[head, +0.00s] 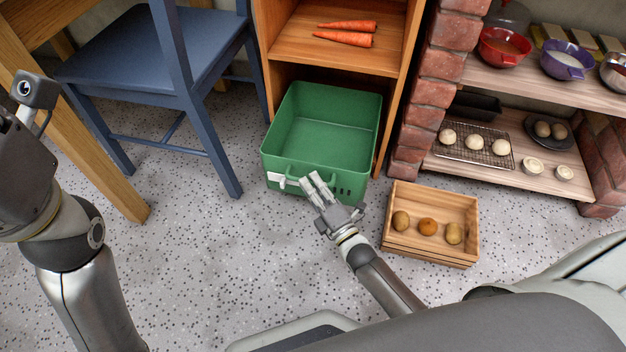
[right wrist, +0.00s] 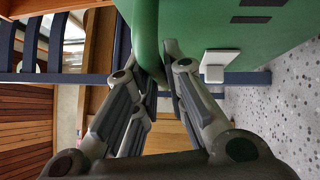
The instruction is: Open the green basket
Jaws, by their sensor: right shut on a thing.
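The green basket (head: 324,130) sticks out from the lower compartment of the wooden shelf unit, its open top facing up. Its inside looks empty. A white tag (head: 277,180) is on the left of its front, and dark slots show on the right. My right gripper (head: 312,182) is at the front of the basket and shut on its green handle. In the right wrist view, the fingers (right wrist: 160,78) close around a green part of the basket (right wrist: 225,30). My left arm shows at the left of the head view, but its fingers are out of frame.
A wooden crate (head: 405,246) with potatoes and an orange item stands right of my right gripper. A blue chair (head: 150,75) stands left of the basket. Carrots (head: 345,40) lie on the upper shelf. A brick plinth (head: 425,100) rises at right.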

